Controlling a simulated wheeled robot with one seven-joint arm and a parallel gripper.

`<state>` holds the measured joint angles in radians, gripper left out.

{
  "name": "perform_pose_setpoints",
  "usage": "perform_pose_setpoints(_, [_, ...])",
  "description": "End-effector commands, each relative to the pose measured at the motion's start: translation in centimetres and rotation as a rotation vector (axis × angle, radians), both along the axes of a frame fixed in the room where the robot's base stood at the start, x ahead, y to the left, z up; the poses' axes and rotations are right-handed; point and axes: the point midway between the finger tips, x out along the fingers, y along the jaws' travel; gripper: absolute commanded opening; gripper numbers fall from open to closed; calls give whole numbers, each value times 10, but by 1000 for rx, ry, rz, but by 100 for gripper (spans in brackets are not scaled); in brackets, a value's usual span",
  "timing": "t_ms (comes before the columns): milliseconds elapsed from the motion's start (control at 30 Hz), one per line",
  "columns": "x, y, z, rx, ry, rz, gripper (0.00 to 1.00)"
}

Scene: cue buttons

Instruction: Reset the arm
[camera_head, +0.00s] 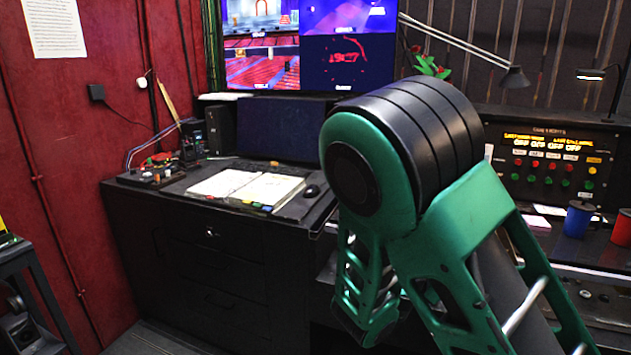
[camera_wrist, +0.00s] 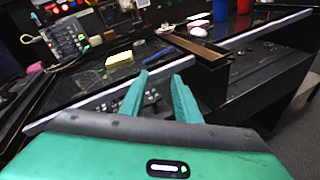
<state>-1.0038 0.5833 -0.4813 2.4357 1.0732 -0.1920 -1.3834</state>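My arm fills the centre and right of the head view, a green frame with a black ribbed joint, bent in front of the desk. My gripper is not clearly visible there. In the wrist view my gripper (camera_wrist: 160,75) shows two teal fingers with a gap between them and nothing held. It hangs in front of the console's edge. The cue panel (camera_head: 548,160) stands at the right in the head view, with rows of red and green buttons and lit amber text.
A black desk (camera_head: 215,240) holds an open book (camera_head: 247,188) and a mouse (camera_head: 311,191). A blue mug (camera_head: 578,220) and red mug (camera_head: 621,228) stand at the right. In the wrist view, a yellow sponge-like block (camera_wrist: 119,58) and an open brown box (camera_wrist: 195,43) lie beyond the fingers.

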Motion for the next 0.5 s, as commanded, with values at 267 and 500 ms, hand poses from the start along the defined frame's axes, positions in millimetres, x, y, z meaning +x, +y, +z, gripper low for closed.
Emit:
perform_pose_setpoints(267, [-65, -106, -21, 458, -99, -440, 30])
perform_pose_setpoints(500, [-147, -157, -39, 868, -241, -890, 30])
